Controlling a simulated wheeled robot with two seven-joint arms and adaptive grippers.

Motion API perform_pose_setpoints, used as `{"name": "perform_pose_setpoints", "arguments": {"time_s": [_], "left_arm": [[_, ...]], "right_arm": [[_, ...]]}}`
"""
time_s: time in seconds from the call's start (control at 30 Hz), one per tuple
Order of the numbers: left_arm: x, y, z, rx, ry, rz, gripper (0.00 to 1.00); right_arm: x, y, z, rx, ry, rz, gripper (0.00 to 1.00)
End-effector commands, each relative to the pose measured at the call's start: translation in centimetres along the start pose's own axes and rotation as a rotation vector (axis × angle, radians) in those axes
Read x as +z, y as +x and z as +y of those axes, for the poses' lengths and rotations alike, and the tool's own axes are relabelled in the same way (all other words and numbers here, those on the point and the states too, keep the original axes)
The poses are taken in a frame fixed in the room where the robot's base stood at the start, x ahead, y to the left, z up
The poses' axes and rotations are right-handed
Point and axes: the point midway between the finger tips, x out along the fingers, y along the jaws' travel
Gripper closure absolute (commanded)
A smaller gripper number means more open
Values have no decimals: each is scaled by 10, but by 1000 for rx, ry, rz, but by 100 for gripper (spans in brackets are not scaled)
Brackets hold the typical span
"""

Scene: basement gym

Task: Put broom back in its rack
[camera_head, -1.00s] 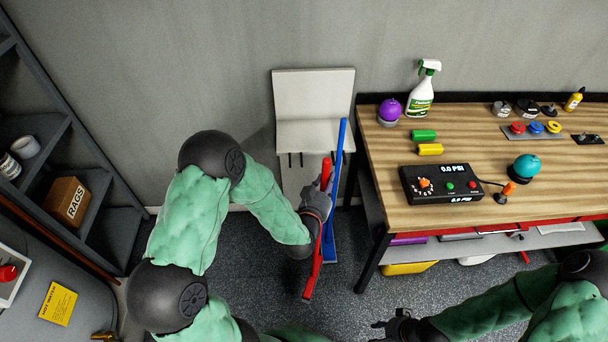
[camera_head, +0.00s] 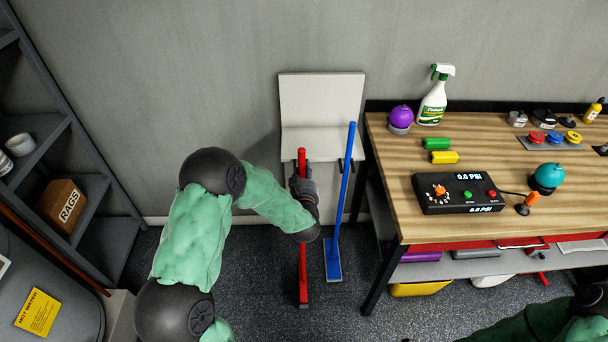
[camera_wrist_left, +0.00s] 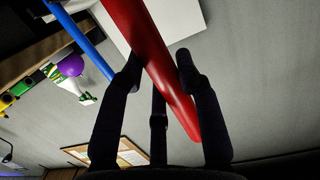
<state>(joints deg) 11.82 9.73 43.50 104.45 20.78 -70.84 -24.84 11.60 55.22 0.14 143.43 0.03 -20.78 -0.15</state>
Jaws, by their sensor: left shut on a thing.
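My left gripper (camera_head: 303,187) is shut on a red broom (camera_head: 303,260), whose pole stands close to upright, its lower end near the floor. In the left wrist view, the red pole (camera_wrist_left: 150,55) passes between the dark fingers (camera_wrist_left: 158,72). The white rack (camera_head: 322,100) is on the wall, its ledge behind the top of the red pole. I cannot tell whether the pole touches the ledge. A blue pole with a flat foot (camera_head: 341,205) stands tilted to the right of the red broom, apart from it. My right gripper is out of view; only its arm shows at lower right.
A wooden workbench (camera_head: 450,215) stands to the right, with a spray bottle (camera_head: 432,100) and a control box (camera_head: 458,193) on top. Grey shelving (camera_head: 95,190) with a rags box (camera_head: 65,203) is at left.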

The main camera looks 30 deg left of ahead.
Motion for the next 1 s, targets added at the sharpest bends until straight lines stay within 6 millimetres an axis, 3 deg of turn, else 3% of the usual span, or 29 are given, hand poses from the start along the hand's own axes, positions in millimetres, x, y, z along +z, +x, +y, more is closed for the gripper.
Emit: {"name": "perform_pose_setpoints", "arguments": {"time_s": [0.23, 0.7, 1.0], "left_arm": [[-3, -1, 0, 6, 0, 7, 100], [8, 37, -1, 5, 0, 6, 100], [9, 51, -1, 6, 0, 6, 100]], "right_arm": [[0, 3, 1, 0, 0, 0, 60], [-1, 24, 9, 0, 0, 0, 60], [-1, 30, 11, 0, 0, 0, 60]]}}
